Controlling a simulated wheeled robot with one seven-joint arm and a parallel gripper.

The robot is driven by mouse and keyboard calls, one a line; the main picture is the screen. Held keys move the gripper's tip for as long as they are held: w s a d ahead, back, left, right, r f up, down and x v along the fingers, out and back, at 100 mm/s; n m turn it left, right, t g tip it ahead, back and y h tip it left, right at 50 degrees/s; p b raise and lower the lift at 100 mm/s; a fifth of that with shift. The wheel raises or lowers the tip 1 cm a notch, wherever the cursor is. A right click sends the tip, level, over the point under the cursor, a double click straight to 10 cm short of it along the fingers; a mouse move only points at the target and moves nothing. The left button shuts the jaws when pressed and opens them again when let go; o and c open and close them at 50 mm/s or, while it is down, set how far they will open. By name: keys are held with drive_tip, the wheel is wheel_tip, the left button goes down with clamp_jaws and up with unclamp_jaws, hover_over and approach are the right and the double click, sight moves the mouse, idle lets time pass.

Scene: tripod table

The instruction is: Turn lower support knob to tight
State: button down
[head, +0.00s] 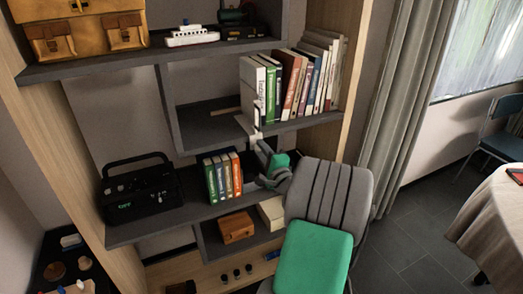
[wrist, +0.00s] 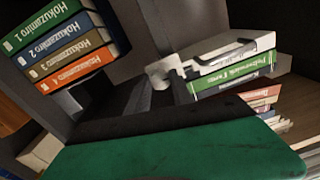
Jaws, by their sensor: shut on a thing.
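A white support fitting (head: 256,134) stands at the front edge of the middle shelf, above the row of numbered books. It also shows in the wrist view (wrist: 165,70) as a pale, lobed piece just beyond my fingertips. My gripper (head: 266,160) reaches up to the underside of this fitting. In the wrist view my gripper (wrist: 160,92) has its dark fingers close together at the fitting. It is shut on what appears to be the lower support knob. The knob is mostly hidden by the fingers, and its turn position cannot be read.
Numbered books (head: 222,176) stand just left of my gripper, with a black radio (head: 140,190) farther left. More books (head: 297,80) stand above on the middle shelf (head: 205,125). A wooden box (head: 236,227) sits below. Open floor (head: 415,225) lies to the right, before a covered table (head: 490,215).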

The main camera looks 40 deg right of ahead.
drive_tip(key=c, duration=1.1)
unclamp_jaws()
drive_tip(key=shift+c, duration=0.2)
drive_tip(key=b+v, duration=0.1)
drive_tip(key=v, duration=0.6)
drive_tip(key=shift+s+a, duration=0.2)
drive_tip(key=shift+s, duration=0.15)
